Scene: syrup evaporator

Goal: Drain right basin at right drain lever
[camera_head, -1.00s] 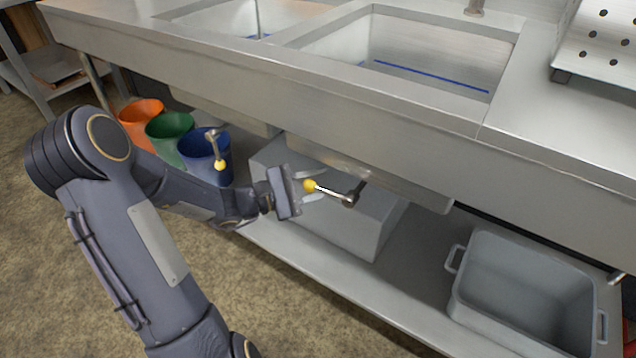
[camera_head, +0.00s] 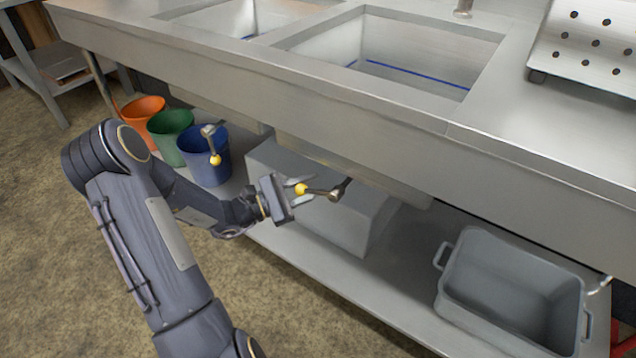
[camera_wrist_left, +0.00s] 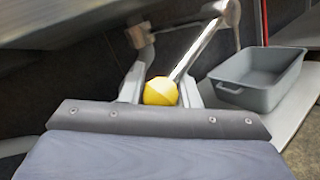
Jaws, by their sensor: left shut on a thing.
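The right drain lever (camera_head: 322,193) is a metal rod with a yellow ball knob, under the right basin (camera_head: 415,55). My left gripper (camera_head: 300,188) is shut on the yellow knob, with a finger on either side. In the left wrist view the knob (camera_wrist_left: 161,91) sits between the fingers, and the lever's rod (camera_wrist_left: 200,50) runs up and to the right. The right basin has a blue line on its inner wall. The left drain lever (camera_head: 212,146), also yellow-knobbed, hangs to the left, apart from my gripper. My right gripper is not in view.
Orange (camera_head: 142,112), green (camera_head: 168,130) and blue (camera_head: 207,158) buckets stand at the left under the counter. A grey box (camera_head: 335,215) is on the lower shelf behind my gripper. A grey tub (camera_head: 515,290) sits on the shelf at the right.

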